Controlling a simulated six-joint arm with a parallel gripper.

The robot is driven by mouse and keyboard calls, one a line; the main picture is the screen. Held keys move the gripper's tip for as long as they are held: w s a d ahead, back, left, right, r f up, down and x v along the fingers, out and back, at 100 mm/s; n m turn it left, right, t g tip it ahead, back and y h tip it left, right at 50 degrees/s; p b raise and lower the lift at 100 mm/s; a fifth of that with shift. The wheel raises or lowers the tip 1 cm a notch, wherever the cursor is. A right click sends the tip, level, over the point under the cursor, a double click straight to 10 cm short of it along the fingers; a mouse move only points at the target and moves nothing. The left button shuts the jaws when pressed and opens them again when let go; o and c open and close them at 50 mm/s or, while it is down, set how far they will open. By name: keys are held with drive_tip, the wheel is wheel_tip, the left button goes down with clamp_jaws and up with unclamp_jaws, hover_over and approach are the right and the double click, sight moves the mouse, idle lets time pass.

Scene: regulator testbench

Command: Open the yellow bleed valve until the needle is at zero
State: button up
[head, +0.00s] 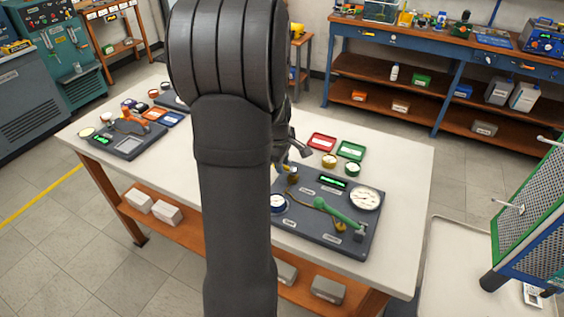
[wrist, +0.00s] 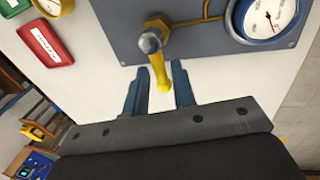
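The yellow bleed valve handle (wrist: 162,72) hangs from a round metal stem at the panel's edge in the wrist view. My gripper (wrist: 160,90) is open, its two blue fingers apart on either side of the handle's free end, with gaps showing. Whether the fingers are level with the handle in depth I cannot tell. A blue-rimmed gauge (wrist: 268,16) is on the panel (wrist: 200,42), cut by the top edge; its needle reading is too small to tell. In the head view this gauge (head: 278,203) is partly hidden by my arm, and the gripper is mostly hidden.
The panel (head: 308,240) also carries a green lever (head: 338,214), a white gauge (head: 365,198) and a green display (head: 332,182). Red (head: 321,142) and green (head: 351,151) trays and small round containers lie behind it. The white table (head: 407,170) is clear at right.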

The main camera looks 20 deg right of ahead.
drive_tip(key=shift+o, duration=0.9)
wheel_tip(320, 180, up, 17)
drive_tip(key=s+a, duration=0.2)
drive_tip(key=shift+s+a, duration=0.2)
drive_tip(key=shift+f, duration=0.1)
drive_tip(key=f, duration=0.5)
drive_tip(key=w+d+f, duration=0.1)
drive_tip(key=f, duration=0.5)
drive_tip(key=w+d+f, duration=0.1)
drive_tip(key=f, duration=0.5)
drive_tip(key=shift+w+d, duration=0.2)
drive_tip(key=shift+r, duration=0.1)
